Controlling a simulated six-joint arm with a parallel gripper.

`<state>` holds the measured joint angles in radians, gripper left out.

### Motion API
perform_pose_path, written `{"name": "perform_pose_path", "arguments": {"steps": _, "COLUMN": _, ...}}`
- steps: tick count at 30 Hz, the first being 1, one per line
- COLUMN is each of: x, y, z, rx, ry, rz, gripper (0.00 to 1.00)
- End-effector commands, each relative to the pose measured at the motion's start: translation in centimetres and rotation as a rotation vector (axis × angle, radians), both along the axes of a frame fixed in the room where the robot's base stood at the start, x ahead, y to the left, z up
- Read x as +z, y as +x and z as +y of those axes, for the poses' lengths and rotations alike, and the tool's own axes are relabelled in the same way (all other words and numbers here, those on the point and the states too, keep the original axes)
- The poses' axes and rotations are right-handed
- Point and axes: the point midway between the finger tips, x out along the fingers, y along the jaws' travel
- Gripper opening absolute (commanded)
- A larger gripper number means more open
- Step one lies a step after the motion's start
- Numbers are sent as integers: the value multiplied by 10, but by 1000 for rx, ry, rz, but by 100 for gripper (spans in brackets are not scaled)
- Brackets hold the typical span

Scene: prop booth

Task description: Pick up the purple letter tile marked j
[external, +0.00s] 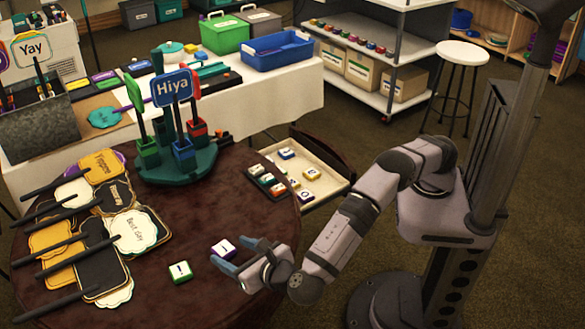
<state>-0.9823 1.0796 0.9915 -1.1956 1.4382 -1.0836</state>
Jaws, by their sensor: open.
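A white-topped tile with purple sides (223,249) lies flat on the dark round table; its mark is too small to read surely. My gripper (229,250) is low over the table, just right of this tile, with its two blue-grey fingers spread. The tile shows at the opening between the fingertips. Nothing is held. I cannot tell whether a finger touches the tile or how high the fingers are. A green-sided tile (180,272) with a dark mark lies to the left, apart from the gripper.
A cream tray (325,186) with several letter tiles sits at the table's back right edge. A green stand (176,168) with sign holders stands at the back. Signs on black sticks, including a "Best day" sign (131,229), cover the left side. Bare table lies behind the purple tile.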

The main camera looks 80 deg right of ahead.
Motion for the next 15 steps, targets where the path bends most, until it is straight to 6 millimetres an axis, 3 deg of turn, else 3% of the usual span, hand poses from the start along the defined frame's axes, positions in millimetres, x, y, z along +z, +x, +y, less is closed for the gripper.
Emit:
{"name": "perform_pose_path", "arguments": {"steps": 7, "x": -13, "y": 22, "z": -17, "rx": -3, "ry": -1, "rz": 1, "gripper": 59}}
{"name": "perform_pose_path", "arguments": {"steps": 15, "x": -15, "y": 24, "z": -18, "rx": 0, "ry": 0, "rz": 0, "gripper": 59}}
